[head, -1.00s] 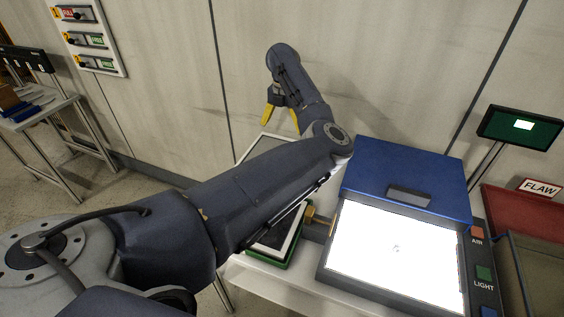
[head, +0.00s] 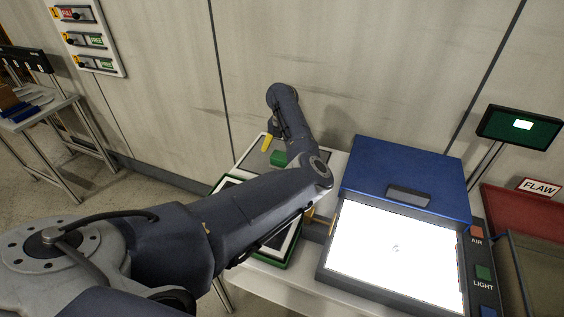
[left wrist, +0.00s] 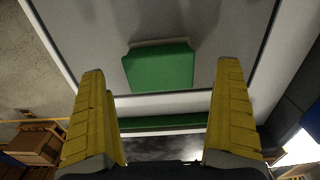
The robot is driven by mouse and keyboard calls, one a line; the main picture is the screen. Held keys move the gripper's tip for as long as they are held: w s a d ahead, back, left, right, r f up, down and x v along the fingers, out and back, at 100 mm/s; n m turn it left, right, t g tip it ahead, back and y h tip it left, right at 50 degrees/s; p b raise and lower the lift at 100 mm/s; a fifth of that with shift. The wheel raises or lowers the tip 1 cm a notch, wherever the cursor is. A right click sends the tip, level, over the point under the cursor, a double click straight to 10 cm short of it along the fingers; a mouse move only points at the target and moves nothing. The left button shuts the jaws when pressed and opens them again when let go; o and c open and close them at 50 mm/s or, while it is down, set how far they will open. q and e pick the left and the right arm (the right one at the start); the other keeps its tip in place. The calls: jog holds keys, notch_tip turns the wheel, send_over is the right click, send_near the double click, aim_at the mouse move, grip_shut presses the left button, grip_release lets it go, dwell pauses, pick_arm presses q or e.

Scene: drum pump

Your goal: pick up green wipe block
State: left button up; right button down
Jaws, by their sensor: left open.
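The green wipe block (head: 278,158) sits on a grey-topped tray at the back left of the bench, partly hidden by my left arm in the head view. In the left wrist view the green block (left wrist: 158,67) lies ahead of and between the two yellow fingers. My left gripper (left wrist: 162,115) is open and empty, with the block beyond its fingertips and apart from them. In the head view only one yellow finger of my left gripper (head: 267,143) shows clearly, just left of the block. My right gripper is not in view.
A blue-lidded light box (head: 405,180) with a bright white panel stands right of my left arm. A green-edged frame (head: 290,248) lies partly under the arm. A red bin (head: 520,215) and a small screen (head: 520,127) are at the right.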

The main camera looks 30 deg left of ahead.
aim_at(282, 156)
pick_arm(q)
jog(key=shift+f, duration=1.65)
jog(key=c, duration=1.3)
jog(key=shift+r, duration=0.1)
notch_tip(282, 156, up, 20)
jog(key=shift+f, duration=0.1)
jog(key=o, duration=0.6)
jog(key=c, duration=0.4)
